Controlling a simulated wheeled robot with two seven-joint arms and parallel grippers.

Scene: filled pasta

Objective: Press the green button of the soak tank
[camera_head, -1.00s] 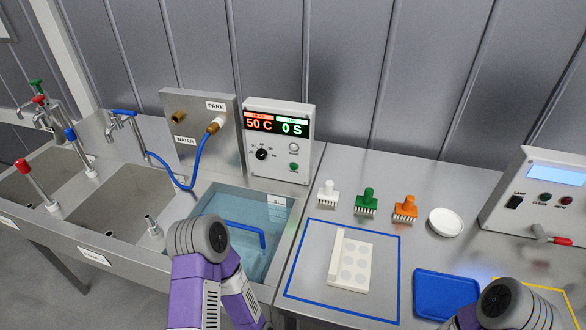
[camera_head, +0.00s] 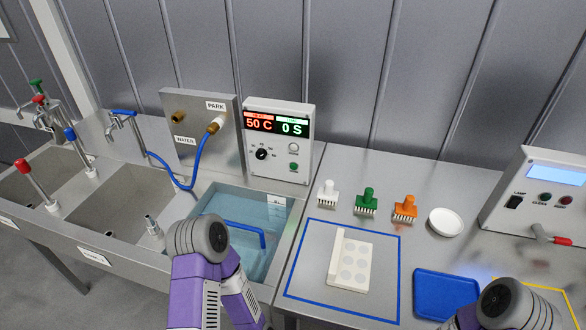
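The soak tank (camera_head: 284,221) is a water-filled basin in the middle of the view. Its white control box (camera_head: 279,108) stands behind it, with a display reading 50 C and 0 S, a black dial and a small green button (camera_head: 293,166) low on the right of its face. A blue bent handle or tube (camera_head: 245,231) lies in the tank. My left arm's purple and grey links stand in front of the tank; my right arm's links are at the bottom right. Neither gripper's fingers show in the view.
A steel panel (camera_head: 188,142) with a blue hose stands left of the control box. White, green (camera_head: 366,201) and orange (camera_head: 405,208) brushes, a white dish (camera_head: 446,222), a pale mould (camera_head: 350,262) and a blue tray (camera_head: 443,297) lie on the right counter. Sinks with taps are left.

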